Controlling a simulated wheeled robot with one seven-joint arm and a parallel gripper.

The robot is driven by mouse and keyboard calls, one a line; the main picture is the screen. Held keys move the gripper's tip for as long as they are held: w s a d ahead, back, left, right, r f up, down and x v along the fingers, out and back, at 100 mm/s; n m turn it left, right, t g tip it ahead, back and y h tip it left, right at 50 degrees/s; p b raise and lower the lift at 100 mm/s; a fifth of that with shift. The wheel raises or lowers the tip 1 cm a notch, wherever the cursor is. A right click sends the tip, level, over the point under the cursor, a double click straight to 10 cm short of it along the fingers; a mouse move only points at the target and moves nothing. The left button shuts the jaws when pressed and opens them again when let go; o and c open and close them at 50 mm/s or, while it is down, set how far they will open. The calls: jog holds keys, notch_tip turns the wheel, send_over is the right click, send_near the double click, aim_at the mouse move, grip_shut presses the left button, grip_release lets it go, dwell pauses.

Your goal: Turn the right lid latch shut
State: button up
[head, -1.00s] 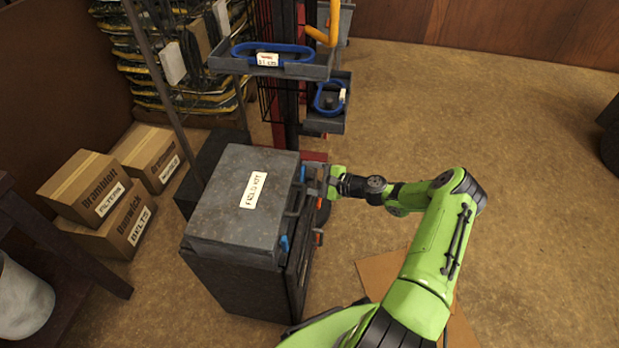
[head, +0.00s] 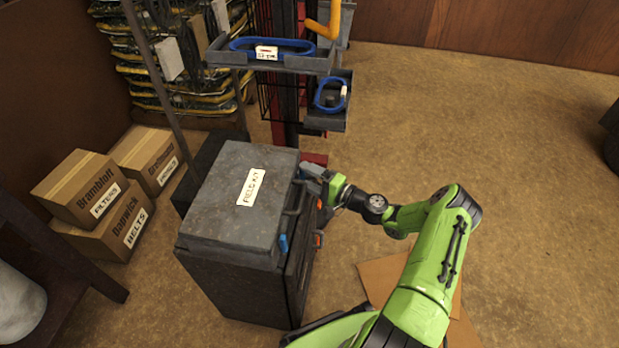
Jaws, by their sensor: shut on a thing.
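The grey field kit box (head: 225,278) stands on the floor with its lid (head: 222,205) down. On its right-hand face, one blue lid latch (head: 283,243) is in plain view near the front corner and hangs down. The right lid latch, near the far corner of that face, is mostly hidden behind my gripper (head: 308,172). My gripper is shut on this latch at the lid's edge. The latch's exact angle cannot be made out.
Orange-tipped parts (head: 319,238) stick out lower on the box's face. A rack with grey trays (head: 325,66) stands just behind the box. Cardboard boxes (head: 82,190) are at the left. The floor to the right is open, with flat cardboard (head: 385,275) near my arm.

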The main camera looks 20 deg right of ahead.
dwell(0.4)
jog(key=o, duration=1.1)
jog(key=shift+c, duration=0.2)
jog(key=p+v, duration=0.3)
jog(key=v, duration=1.2)
jog(key=shift+s+d, duration=0.2)
jog(key=shift+s, duration=0.1)
jog(key=shift+n, duration=0.3)
